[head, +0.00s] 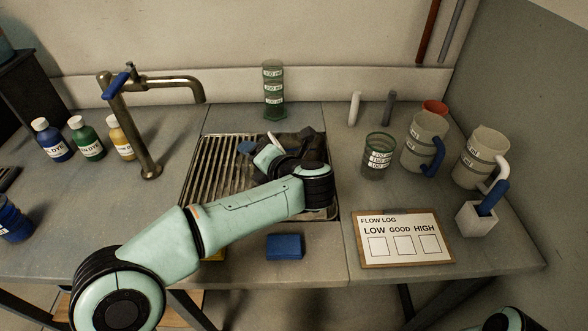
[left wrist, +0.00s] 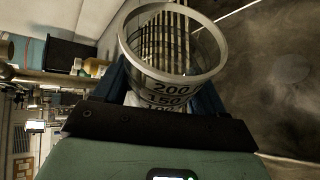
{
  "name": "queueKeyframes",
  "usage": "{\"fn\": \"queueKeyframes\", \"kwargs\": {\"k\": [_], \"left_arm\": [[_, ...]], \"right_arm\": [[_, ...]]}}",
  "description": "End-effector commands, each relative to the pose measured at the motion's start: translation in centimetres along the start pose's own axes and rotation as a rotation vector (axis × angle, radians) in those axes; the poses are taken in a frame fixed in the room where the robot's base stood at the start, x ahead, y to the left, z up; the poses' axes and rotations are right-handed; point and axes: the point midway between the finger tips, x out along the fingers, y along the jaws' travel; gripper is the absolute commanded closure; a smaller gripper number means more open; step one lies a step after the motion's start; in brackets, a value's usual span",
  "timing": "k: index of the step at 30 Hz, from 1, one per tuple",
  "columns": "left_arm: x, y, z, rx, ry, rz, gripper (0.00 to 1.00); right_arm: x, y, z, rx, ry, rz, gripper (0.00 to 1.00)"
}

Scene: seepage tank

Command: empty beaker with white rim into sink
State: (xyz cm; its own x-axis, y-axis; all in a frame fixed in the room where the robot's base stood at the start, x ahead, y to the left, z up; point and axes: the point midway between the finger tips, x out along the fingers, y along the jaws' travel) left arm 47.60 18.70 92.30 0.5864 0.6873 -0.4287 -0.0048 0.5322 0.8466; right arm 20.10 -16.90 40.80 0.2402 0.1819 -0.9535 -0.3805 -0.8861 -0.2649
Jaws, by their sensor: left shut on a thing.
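In the left wrist view a clear beaker (left wrist: 172,90) with a white rim and black marks, 200 and 150 readable, sits between the blue fingers of my left gripper (left wrist: 170,95). The gripper is shut on it. Slats show through its open mouth; I see no clear liquid in it. In the head view my left gripper (head: 258,150) is over the slatted sink (head: 212,172). The beaker is mostly hidden there by my wrist; a small pale part shows. Whether it touches the sink I cannot tell. My right gripper is out of view.
A brass tap (head: 140,125) stands left of the sink, with dye bottles (head: 87,138) beyond. A green cylinder (head: 273,90) stands behind. A glass beaker (head: 378,155), jugs (head: 425,140), a flow log board (head: 403,238) and a white holder (head: 476,219) are right. A blue sponge (head: 284,246) lies in front.

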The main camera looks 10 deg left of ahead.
Motion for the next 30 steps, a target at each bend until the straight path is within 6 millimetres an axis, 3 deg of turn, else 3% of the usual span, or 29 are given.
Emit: {"fn": "queueKeyframes", "kwargs": {"k": [11,19,30], "left_arm": [[0.6,-1.1,-0.5,-0.379,-0.133,-0.156,0.68],[0.4,0.9,-1.9,-0.664,-0.234,-0.272,0.68],[1.2,0.3,-3.3,-0.884,-0.311,-0.365,0.68]], "right_arm": [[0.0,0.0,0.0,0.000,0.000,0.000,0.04],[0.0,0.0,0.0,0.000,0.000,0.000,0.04],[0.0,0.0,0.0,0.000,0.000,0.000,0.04]]}}
